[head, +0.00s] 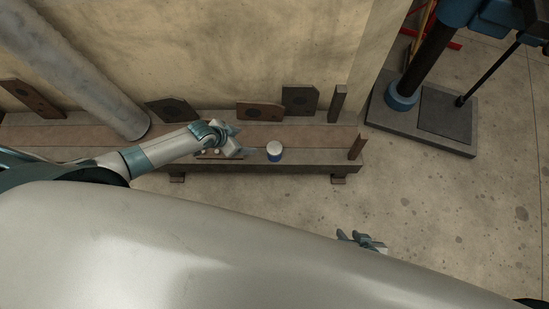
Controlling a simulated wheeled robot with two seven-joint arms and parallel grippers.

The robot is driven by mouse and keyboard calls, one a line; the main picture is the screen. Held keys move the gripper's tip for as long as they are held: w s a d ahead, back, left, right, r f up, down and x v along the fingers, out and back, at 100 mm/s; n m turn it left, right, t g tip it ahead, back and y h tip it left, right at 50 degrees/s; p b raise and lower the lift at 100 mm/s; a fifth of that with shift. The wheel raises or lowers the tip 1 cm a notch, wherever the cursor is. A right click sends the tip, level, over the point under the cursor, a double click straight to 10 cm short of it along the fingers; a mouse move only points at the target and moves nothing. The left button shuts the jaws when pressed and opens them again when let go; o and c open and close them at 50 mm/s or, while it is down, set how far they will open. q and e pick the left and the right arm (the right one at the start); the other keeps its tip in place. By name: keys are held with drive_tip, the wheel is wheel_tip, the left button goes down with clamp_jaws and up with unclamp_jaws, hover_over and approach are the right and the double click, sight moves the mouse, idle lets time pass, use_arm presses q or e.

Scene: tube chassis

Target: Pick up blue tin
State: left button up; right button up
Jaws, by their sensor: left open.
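The blue tin (274,154) stands upright on a low, long bench. It is a small can with a white top and a blue side. My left gripper (238,144) is open and empty, just left of the tin with a small gap between them. It hangs over the same bench. My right gripper (356,239) is far from the tin, at the lower right over the floor, partly hidden behind the large grey surface in front. It is too small to tell how its jaws stand.
The bench (315,155) runs along a wall. Brown and dark metal plates (300,99) lean behind the tin, and upright posts (357,147) stand at its right end. A thick grey pipe (75,65) slants down at left. A blue-and-black machine (425,112) stands at right. Bare floor lies between.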

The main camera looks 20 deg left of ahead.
sight(268, 149)
use_arm(q)
drive_tip(key=d+r+m+b, duration=0.1)
drive_tip(key=b, duration=0.1)
drive_tip(key=s+d+m+g+h+b, duration=0.1)
drive_tip(key=b, duration=0.2)
drive_tip(key=shift+d+r, duration=0.35)
drive_tip(key=shift+r, duration=0.05)
use_arm(e)
wheel_tip(268, 149, up, 9)
drive_tip(key=a+t, duration=0.1)
drive_tip(key=shift+w+a+f+y, duration=0.15)
drive_tip(key=shift+w+f+y, duration=0.05)
drive_tip(key=shift+w+y, duration=0.2)
use_arm(q)
drive_tip(key=shift+f, duration=0.1)
